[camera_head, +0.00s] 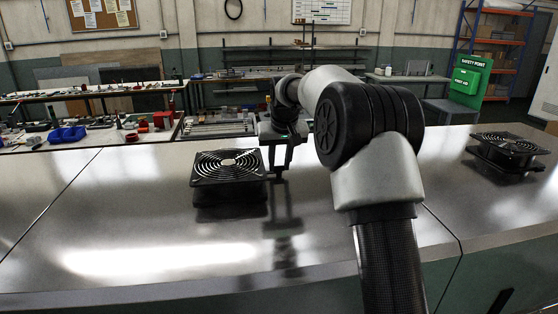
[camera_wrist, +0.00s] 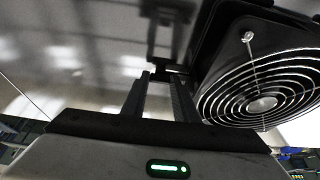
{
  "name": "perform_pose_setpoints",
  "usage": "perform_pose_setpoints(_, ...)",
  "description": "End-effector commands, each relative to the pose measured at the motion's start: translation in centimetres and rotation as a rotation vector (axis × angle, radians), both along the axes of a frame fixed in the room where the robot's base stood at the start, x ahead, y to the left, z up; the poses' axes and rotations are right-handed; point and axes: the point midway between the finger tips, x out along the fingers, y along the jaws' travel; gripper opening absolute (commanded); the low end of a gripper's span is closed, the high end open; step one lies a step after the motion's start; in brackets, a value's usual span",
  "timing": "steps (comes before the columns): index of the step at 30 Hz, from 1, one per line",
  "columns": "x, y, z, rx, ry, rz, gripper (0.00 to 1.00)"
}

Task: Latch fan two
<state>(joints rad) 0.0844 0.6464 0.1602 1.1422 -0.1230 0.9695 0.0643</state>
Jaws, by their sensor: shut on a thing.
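A black fan (camera_head: 228,168) with a round wire guard sits on the shiny metal top, left of my arm. The same fan (camera_wrist: 262,103) fills the right of the wrist view, with its black housing beside my fingers. My gripper (camera_head: 279,174) is low at the fan's right side, fingers pointing down. In the wrist view my gripper (camera_wrist: 163,76) is shut on a small dark part, apparently the fan's latch (camera_wrist: 170,68), which sticks out from the housing. Its exact position is hard to tell. A second black fan (camera_head: 508,150) stands at the far right.
The metal top (camera_head: 130,215) is clear left of the near fan, with seams across it.

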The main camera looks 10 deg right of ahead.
Motion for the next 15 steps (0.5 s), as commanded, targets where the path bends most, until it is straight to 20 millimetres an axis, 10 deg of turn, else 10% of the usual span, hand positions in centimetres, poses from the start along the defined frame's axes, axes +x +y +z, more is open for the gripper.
perform_pose_setpoints(8, 0.07, -0.02, 0.10, -0.002, -0.004, 0.007, 0.04)
perform_pose_setpoints(9, 0.08, -0.02, 0.11, -0.002, -0.004, 0.007, 0.32)
perform_pose_setpoints(15, 0.06, -0.01, 0.08, -0.001, -0.003, 0.006, 0.34)
